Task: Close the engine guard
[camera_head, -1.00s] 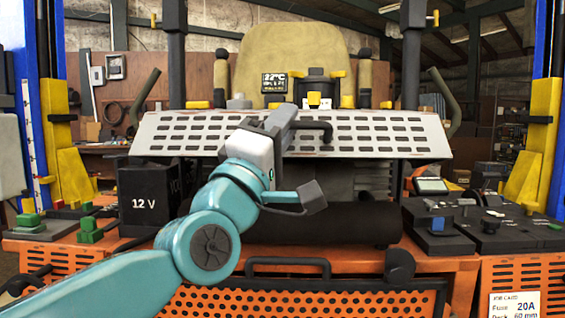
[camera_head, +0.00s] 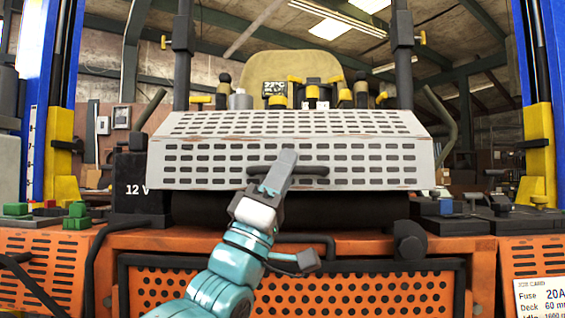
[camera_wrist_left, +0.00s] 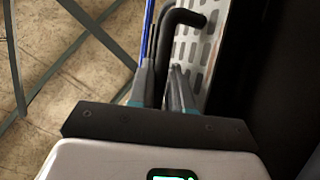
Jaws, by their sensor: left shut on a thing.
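The engine guard (camera_head: 365,163) is a pale grey slotted cover across the middle of the head view, with a sloped top face and a steep front face. Its dark bar handle (camera_head: 318,171) sits on the front face. My left gripper (camera_head: 277,174) is shut on this handle from the front. In the left wrist view the handle (camera_wrist_left: 185,18) bends past the tips of the left gripper (camera_wrist_left: 167,85), with the slotted guard (camera_wrist_left: 192,55) behind. A dark cylinder (camera_head: 290,208) lies below the guard's lower edge. My right gripper is not in view.
A black 12 V battery (camera_head: 140,188) stands left of the guard. The orange perforated front panel (camera_head: 380,290) with a black frame is below. Blue posts with yellow brackets (camera_head: 537,155) flank both sides. Black control boxes (camera_head: 490,217) sit at the right.

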